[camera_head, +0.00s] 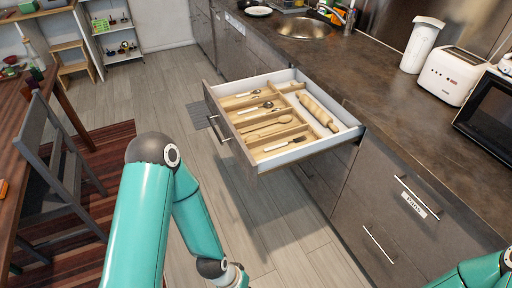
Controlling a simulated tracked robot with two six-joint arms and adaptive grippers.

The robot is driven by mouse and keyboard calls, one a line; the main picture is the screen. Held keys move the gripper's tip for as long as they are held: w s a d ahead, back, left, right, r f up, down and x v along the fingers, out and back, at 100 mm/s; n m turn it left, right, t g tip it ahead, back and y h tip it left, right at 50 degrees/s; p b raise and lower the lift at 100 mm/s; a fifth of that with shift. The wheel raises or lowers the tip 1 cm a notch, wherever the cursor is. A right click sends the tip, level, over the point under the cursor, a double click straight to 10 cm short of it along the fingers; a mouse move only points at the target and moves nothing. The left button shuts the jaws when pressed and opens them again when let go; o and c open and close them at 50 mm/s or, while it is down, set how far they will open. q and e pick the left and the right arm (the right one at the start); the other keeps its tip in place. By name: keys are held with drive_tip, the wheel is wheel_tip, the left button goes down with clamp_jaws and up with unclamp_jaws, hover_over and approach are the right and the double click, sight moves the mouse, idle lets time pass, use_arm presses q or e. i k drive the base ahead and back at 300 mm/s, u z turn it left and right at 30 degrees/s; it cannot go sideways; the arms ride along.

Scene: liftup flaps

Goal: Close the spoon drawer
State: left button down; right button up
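The spoon drawer (353,133) is pulled far out from the dark counter at the middle of the view. It has white side walls, a dark front with a bar handle (218,128) and a wooden divider inside. Spoons (257,107), other utensils and a wooden rolling pin (319,113) lie in its compartments. My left arm comes up from the bottom and bends down to the right, below and in front of the drawer. Its gripper is not visible; only the wrist end shows at the bottom edge. My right arm shows only as a link at the bottom right corner.
A counter (385,110) runs along the right with a sink (303,27), a white toaster (452,74) and a dark microwave (487,112). A labelled closed drawer (408,207) is at right. A chair (60,165) and table stand left. Floor between is clear.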

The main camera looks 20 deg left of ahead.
sight(255, 163)
drive_tip(key=u, duration=0.2)
drive_tip(key=i, duration=1.05)
drive_tip(key=u, duration=0.7)
